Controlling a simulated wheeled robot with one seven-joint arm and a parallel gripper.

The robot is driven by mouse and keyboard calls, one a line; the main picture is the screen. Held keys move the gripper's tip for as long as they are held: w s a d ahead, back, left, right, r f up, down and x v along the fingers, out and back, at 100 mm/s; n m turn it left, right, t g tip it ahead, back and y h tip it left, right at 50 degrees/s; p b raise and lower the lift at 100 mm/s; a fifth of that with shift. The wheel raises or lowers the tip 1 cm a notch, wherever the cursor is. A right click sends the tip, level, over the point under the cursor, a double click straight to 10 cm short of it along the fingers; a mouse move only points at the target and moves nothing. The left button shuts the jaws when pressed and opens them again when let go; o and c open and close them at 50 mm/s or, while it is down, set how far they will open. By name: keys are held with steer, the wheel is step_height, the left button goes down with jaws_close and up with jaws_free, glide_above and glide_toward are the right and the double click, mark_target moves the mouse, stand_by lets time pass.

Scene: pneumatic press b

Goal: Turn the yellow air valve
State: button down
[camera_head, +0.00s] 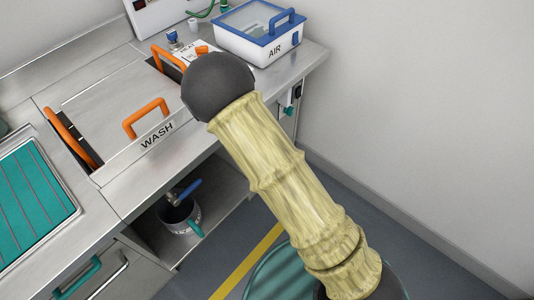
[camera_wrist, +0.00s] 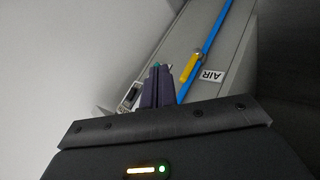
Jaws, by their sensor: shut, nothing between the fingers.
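The yellow air valve (camera_wrist: 190,67) shows in the wrist view as a short yellow lever on a blue pipe (camera_wrist: 212,35). The lever lies close beside the pipe, roughly along it, and a white AIR label (camera_wrist: 212,76) is to its right. My gripper (camera_wrist: 158,72) has its dark fingers shut together and empty. The fingertips appear just left of the lever, with a visible gap in the picture; the depth between them is unclear. In the head view my arm covers much of the middle, and neither the valve nor my fingers can be made out.
A steel bench with a WASH basin (camera_head: 106,103) and orange handles stands at left. A blue-edged AIR box (camera_head: 245,47) sits at its far end. A pot (camera_head: 180,214) stands on the lower shelf. A wall bounds the right; a switch box (camera_wrist: 131,96) is near my fingers.

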steer(key=a+f+n+t+y+b, duration=0.2)
steer(key=a+f+n+t+b, duration=0.5)
steer(key=f+b, duration=0.5)
steer(key=n+t, duration=0.2)
steer(key=n, duration=0.1)
steer(key=shift+a, duration=0.3)
steer(key=shift+f, duration=0.1)
steer(key=w+d+b, duration=0.1)
steer(key=w+b, duration=0.3)
steer(key=w, duration=1)
steer(key=shift+b, duration=0.3)
steer(key=shift+p, duration=0.5)
